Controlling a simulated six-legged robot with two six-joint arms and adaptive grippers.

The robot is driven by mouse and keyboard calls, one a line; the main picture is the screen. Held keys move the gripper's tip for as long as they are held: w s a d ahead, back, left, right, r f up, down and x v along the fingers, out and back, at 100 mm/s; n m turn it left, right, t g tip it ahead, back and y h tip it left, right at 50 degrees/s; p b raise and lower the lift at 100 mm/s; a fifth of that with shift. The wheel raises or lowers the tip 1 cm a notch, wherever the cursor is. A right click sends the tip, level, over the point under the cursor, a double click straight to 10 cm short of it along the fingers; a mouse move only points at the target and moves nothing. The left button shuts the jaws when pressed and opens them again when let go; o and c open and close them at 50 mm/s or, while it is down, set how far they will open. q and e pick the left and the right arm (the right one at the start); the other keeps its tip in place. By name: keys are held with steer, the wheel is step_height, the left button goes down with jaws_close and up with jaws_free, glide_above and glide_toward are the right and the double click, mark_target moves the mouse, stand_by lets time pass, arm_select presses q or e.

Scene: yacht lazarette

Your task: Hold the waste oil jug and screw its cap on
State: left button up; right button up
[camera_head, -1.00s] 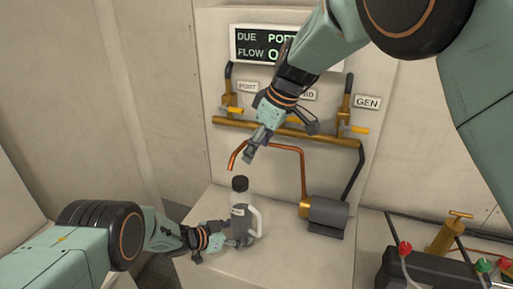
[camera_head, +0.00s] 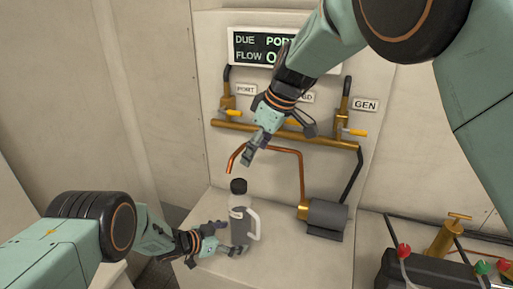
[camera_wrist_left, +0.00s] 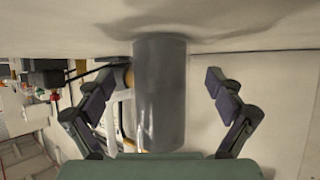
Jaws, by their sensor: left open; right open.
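My left gripper (camera_head: 229,237) is open low beside the jug. In the left wrist view its fingers (camera_wrist_left: 160,103) stand apart on either side of the jug, with visible gaps. My right gripper (camera_head: 250,155) is open and empty, above the jug and clear of the cap.
A copper pipe (camera_head: 285,150) bends down just above the jug near my right gripper. A pump (camera_head: 325,217) stands right of the jug. Brass valves and a display (camera_head: 262,47) are on the wall. A dark box with colored knobs (camera_head: 430,272) is at lower right.

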arm_select(q)
steer(key=v, duration=1)
steer(key=shift+s, duration=0.15)
steer(key=x, duration=1.2)
steer(key=shift+a+r, duration=0.1)
arm_select(e)
steer(key=shift+a+f, duration=0.1)
steer(key=shift+f, duration=0.2)
